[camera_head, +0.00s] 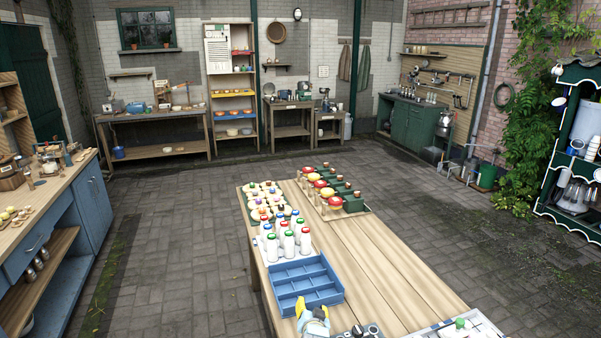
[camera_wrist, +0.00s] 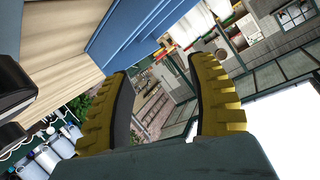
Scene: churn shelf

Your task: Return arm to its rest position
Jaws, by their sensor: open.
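My gripper (camera_wrist: 157,70) has two yellow fingers with dark pads, spread apart with nothing between them in the wrist view. In the head view my gripper (camera_head: 301,305) shows at the bottom edge, just in front of the blue divided tray (camera_head: 305,285) on the wooden table. The tray's compartments look empty. The wrist view is tilted; a blue surface (camera_wrist: 145,30) and pale wood (camera_wrist: 70,45) lie beyond the fingers. Most of my arm is hidden below the head view.
White bottles with coloured caps (camera_head: 288,242) stand behind the tray. Green holders with red and yellow items (camera_head: 335,195) stand at the table's far end. A white tray (camera_head: 455,328) lies at the near right. The table's right middle (camera_head: 385,270) is bare.

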